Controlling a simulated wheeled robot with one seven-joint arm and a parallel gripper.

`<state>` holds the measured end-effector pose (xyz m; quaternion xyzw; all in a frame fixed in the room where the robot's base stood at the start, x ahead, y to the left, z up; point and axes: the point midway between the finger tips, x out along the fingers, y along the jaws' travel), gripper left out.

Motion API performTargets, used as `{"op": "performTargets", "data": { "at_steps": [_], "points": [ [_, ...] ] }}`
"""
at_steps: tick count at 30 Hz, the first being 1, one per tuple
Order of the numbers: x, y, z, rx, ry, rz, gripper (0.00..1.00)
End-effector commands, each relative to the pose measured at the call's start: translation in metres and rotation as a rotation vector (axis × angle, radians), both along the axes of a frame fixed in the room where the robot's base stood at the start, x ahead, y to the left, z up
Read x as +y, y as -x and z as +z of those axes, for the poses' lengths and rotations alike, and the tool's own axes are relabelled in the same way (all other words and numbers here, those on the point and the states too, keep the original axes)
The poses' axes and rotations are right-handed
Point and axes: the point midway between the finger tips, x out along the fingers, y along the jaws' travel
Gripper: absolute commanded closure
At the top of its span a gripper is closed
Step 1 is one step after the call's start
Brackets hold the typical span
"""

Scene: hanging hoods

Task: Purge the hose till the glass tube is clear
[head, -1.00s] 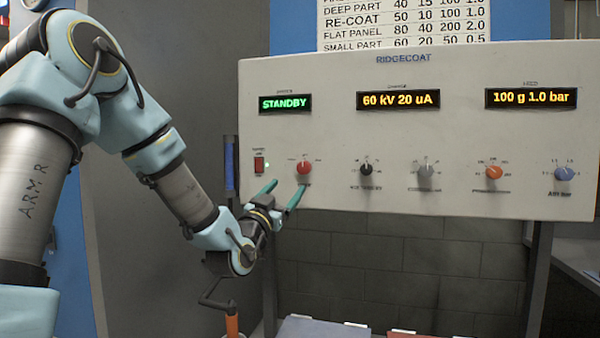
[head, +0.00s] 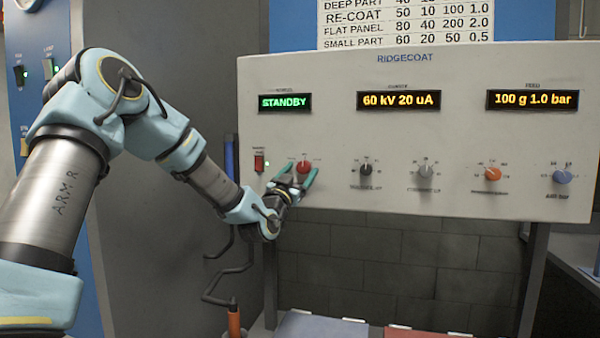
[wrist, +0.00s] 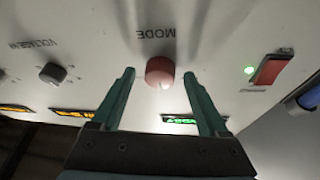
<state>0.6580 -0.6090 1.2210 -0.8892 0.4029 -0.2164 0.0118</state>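The red MODE knob (head: 304,167) is on the left part of the white Ridgecoat panel (head: 450,125). It also shows in the wrist view (wrist: 160,71), between and just beyond the tips of my gripper (wrist: 166,75). My gripper is open, with one green finger on each side of the knob; I cannot tell whether either finger touches it. In the head view my gripper (head: 297,174) is at the knob from below left. The green display (head: 285,103) reads STANDBY. The other displays read 60 kV 20 uA (head: 398,100) and 100 g 1.0 bar (head: 532,99). I see no glass tube.
A red rocker switch (head: 259,163) with a lit green lamp is left of the knob. Black (head: 366,170), grey (head: 425,171), orange (head: 493,174) and blue (head: 563,177) knobs run to the right. A blue tube (head: 229,166) stands at the panel's left edge.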

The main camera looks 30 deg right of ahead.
Motion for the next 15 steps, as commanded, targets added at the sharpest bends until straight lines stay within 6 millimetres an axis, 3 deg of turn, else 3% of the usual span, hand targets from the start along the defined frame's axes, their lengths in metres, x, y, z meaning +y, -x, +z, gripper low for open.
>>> {"op": "performTargets", "data": {
  "at_steps": [2, 15],
  "points": [
    [0.0001, 0.0001, 0.0001, 0.0, 0.0, 0.0, 0.32],
    [0.0002, 0.0002, 0.0001, 0.0, 0.0, 0.0, 0.82]
  ]
}}
